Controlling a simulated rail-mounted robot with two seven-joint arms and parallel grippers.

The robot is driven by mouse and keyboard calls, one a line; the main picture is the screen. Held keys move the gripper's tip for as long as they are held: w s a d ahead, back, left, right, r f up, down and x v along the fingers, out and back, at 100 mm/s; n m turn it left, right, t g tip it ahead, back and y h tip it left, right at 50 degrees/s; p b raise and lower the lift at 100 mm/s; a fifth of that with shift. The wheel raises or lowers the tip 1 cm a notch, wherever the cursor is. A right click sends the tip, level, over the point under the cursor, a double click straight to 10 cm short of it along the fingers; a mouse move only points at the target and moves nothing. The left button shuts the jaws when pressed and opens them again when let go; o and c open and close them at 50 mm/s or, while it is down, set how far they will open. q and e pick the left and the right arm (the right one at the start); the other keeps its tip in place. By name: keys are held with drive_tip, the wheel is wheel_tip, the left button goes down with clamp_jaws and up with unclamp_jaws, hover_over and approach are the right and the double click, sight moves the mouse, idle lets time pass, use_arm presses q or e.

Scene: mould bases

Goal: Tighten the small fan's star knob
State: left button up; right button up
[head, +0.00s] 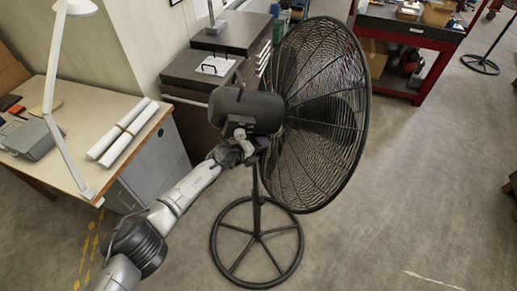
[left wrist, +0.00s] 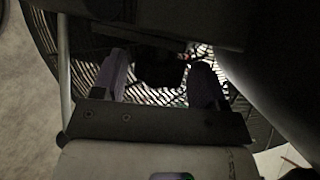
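The small fan (head: 319,115) is a black pedestal fan with a wire cage, a dark motor housing (head: 247,109) and a round ring base (head: 257,243). My left gripper (head: 246,146) is just under the motor housing, close to the top of the pole. In the left wrist view its two purple-tinted fingers (left wrist: 160,82) stand apart, with a dark shape between their tips. I cannot tell whether this is the star knob or whether the fingers touch it. The knob is not clearly visible in either view. My right gripper is not in view.
A workbench (head: 85,140) with white rolls (head: 130,132) and a lamp (head: 53,100) stands at left. Dark cabinets (head: 205,72) stand behind the fan. A red-framed bench (head: 420,42) is at the back right. The floor at right is largely clear.

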use_arm(q)
drive_tip(key=shift+o, duration=0.7)
drive_tip(key=p+v, duration=0.5)
drive_tip(key=v, duration=0.8)
drive_tip(key=shift+s+a+p, duration=0.25)
drive_tip(key=shift+a+p, duration=0.05)
drive_tip(key=shift+p, duration=0.05)
drive_tip(key=shift+r, duration=0.15)
drive_tip(key=shift+c, duration=0.3)
